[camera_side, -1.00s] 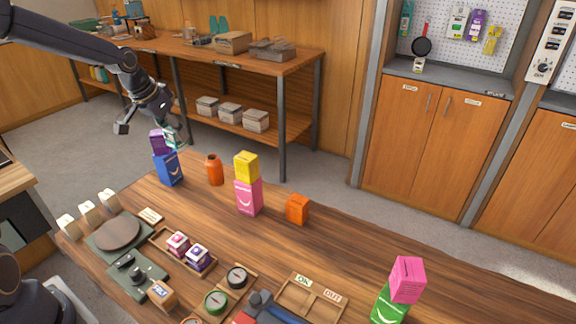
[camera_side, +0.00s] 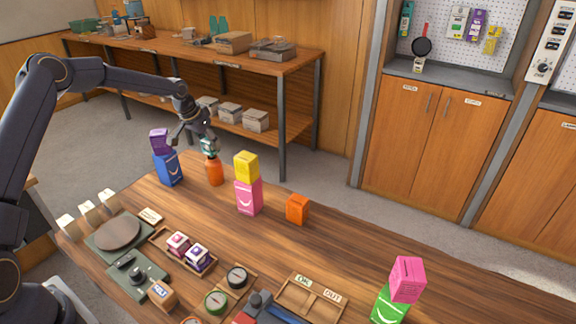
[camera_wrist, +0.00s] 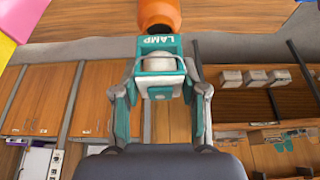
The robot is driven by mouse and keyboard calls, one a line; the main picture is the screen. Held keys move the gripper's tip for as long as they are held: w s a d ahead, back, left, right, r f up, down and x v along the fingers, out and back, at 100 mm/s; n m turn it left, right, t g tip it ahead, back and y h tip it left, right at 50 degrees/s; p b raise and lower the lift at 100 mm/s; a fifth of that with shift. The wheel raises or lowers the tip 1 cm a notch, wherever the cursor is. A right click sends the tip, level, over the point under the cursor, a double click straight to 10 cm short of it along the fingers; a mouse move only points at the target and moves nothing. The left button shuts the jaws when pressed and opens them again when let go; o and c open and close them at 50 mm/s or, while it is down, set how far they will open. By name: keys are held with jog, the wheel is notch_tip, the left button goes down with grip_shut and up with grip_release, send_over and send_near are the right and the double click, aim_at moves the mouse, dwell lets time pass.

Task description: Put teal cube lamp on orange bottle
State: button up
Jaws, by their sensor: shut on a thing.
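The teal cube lamp (camera_side: 209,146) is held between the fingers of my gripper (camera_side: 197,143), which is shut on it. In the wrist view the lamp (camera_wrist: 160,72), marked LAMP, sits between both fingertips of my gripper (camera_wrist: 159,92). The orange bottle (camera_side: 215,173) stands upright on the wooden table, and the lamp is right at its top in the side view. In the wrist view the orange bottle (camera_wrist: 160,15) shows just beyond the lamp. I cannot tell whether lamp and bottle touch.
A blue box with a purple box (camera_side: 160,141) on top stands close left of the bottle. A pink box with a yellow cube (camera_side: 246,167) on top stands to its right. An orange cube (camera_side: 297,208) lies further right. The table's right middle is clear.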

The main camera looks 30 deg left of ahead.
jog(key=shift+f, duration=0.75)
jog(key=shift+f, duration=0.1)
jog(key=o, duration=1.2)
